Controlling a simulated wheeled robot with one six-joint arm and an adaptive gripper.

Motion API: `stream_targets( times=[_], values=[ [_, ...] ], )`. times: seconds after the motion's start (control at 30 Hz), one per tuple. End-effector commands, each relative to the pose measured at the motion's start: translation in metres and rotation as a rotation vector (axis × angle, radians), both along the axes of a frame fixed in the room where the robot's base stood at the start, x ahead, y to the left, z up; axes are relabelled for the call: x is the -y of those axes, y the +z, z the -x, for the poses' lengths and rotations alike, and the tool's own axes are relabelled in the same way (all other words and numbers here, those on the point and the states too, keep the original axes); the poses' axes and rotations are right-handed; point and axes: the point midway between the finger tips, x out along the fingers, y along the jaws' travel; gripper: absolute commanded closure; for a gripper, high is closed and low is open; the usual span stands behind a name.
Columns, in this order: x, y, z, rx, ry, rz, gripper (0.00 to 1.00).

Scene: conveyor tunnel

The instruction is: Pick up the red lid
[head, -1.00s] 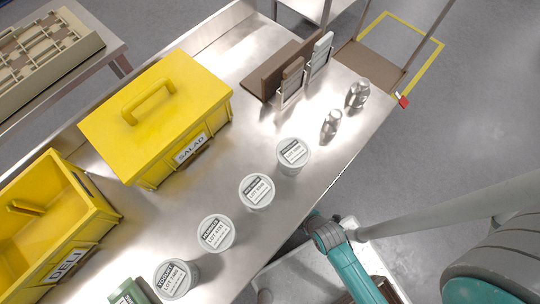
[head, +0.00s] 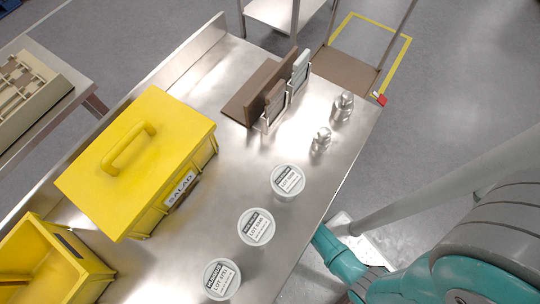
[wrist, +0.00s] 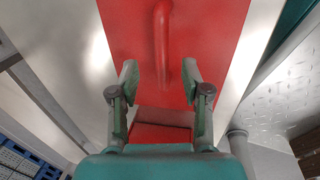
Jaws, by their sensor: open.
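The red lid (wrist: 215,40) fills the upper middle of the wrist view, with a raised red handle (wrist: 162,45) running down its centre. My gripper (wrist: 160,80) is open, its two fingers apart on either side of the line of the handle's near end. It holds nothing. I cannot tell how much gap is left between the fingertips and the handle. A darker red surface (wrist: 160,132), perhaps a box side below the lid, shows between the finger bases. The red lid and my gripper are not in the head view.
In the head view, a metal table (head: 240,140) bears a yellow lidded SALAD box (head: 130,165), an open yellow crate (head: 50,265), white labelled tubs (head: 256,227), small metal pieces (head: 343,106) and a brown stand (head: 258,90). Open floor (head: 460,90) lies to the right.

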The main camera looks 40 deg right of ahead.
Motion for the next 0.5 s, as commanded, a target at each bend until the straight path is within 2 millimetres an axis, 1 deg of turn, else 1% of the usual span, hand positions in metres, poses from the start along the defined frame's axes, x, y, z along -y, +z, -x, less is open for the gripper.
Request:
stream_targets(
  times=[0.23,0.5],
  values=[
    [-0.001,-0.013,-0.002,0.001,-0.001,0.0,0.52],
    [-0.005,-0.046,-0.006,0.0,-0.001,0.0,0.52]
  ],
)
